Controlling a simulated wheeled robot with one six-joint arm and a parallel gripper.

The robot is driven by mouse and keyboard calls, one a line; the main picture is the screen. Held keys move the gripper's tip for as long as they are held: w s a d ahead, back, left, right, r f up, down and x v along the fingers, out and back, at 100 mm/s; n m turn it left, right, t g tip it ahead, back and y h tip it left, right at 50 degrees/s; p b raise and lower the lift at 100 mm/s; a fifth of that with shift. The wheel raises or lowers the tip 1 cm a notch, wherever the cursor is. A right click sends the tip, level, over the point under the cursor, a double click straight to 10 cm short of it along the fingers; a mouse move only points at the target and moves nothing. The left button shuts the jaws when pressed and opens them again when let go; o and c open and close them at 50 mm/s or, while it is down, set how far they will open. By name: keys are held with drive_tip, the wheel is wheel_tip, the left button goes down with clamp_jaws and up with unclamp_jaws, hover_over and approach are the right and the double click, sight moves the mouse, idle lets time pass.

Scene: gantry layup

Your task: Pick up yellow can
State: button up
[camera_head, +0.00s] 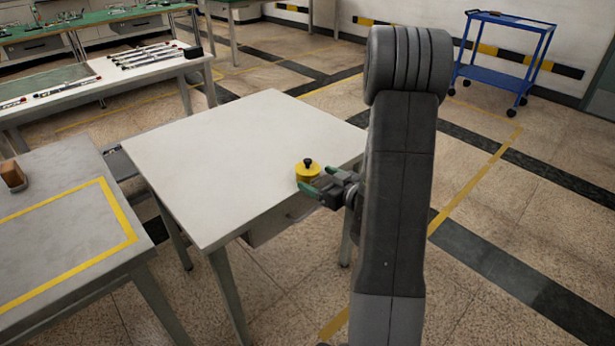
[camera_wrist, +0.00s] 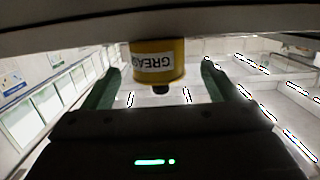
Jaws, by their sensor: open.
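The yellow can (camera_head: 307,173) has a black knob on top and stands upright on the white table (camera_head: 220,150), near its right front edge. In the wrist view the yellow can (camera_wrist: 158,62) appears upside down, with a white label reading "GREAS". My gripper (camera_head: 316,188) reaches in from the right at the table's edge, close to the can. In the wrist view my gripper (camera_wrist: 160,82) is open, its green fingers on either side of the can's picture. Whether the fingertips touch the can cannot be told.
A grey table (camera_head: 60,200) with a yellow taped outline and a small brown block (camera_head: 13,175) stands at left. A bench (camera_head: 110,75) with several thin tools is behind. A blue cart (camera_head: 500,60) stands at the back right. The white table is otherwise clear.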

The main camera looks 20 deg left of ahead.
sight(315, 176)
drive_tip(key=x, duration=0.5)
drive_tip(key=shift+w+r, duration=0.1)
drive_tip(key=shift+w, duration=0.1)
drive_tip(key=c, duration=1.5)
